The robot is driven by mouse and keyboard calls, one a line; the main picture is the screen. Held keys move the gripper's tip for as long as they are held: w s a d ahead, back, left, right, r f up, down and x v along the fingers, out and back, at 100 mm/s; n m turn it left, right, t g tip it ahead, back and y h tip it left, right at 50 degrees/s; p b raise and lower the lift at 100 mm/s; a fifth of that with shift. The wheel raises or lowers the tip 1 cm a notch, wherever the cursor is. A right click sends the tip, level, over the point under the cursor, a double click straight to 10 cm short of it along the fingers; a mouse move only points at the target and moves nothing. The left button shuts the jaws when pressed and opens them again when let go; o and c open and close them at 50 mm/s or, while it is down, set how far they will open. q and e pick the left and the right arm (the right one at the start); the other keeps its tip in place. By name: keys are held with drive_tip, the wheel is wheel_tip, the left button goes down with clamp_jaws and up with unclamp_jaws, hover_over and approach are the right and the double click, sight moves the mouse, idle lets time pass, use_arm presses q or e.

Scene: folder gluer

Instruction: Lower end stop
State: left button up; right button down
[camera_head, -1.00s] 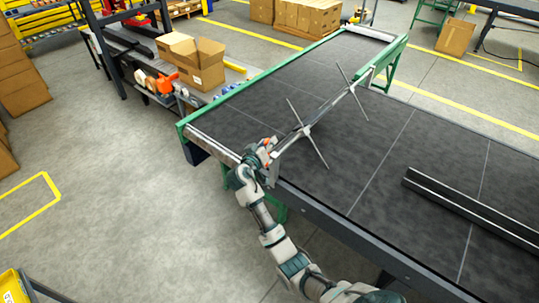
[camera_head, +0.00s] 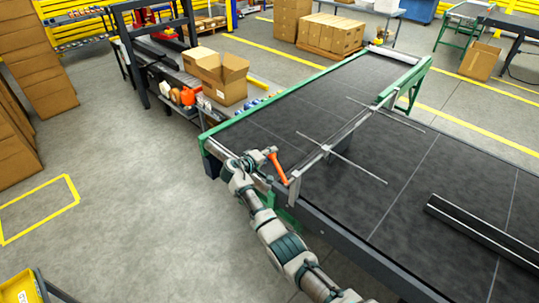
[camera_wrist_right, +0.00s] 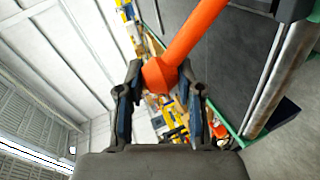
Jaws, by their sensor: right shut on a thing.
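The end stop is a metal bar (camera_head: 343,136) across the dark conveyor belt, with two thin rods (camera_head: 358,169) that lie nearly level, close above the belt; whether they touch it I cannot tell. An orange lever (camera_head: 279,169) is at the bar's near end, by the belt's edge. My right gripper (camera_head: 268,154) is at the lever's free end. In the right wrist view its two fingers (camera_wrist_right: 161,74) are closed around the round orange end of the lever (camera_wrist_right: 197,28). My left gripper is not in view.
The belt (camera_head: 310,110) has green side rails and a steel front edge. A dark long bar (camera_head: 480,228) lies on the belt at the right. An open cardboard box (camera_head: 222,75) stands on a bench behind.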

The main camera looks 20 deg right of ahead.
drive_tip(key=shift+d+f, duration=0.1)
drive_tip(key=shift+f, duration=0.25)
drive_tip(key=c, duration=0.7)
unclamp_jaws()
drive_tip(key=shift+w, duration=0.1)
drive_tip(key=shift+c, duration=0.2)
drive_tip(key=shift+w+d+f, duration=0.1)
drive_tip(key=shift+w+f, duration=0.05)
drive_tip(key=shift+w, duration=0.1)
drive_tip(key=shift+s, duration=0.1)
drive_tip(key=shift+s+a+r, duration=0.15)
drive_tip(key=shift+a+r, duration=0.1)
drive_tip(key=shift+a, duration=0.1)
drive_tip(key=v, duration=1.1)
drive_tip(key=shift+w+a, duration=0.1)
drive_tip(key=shift+w, duration=0.15)
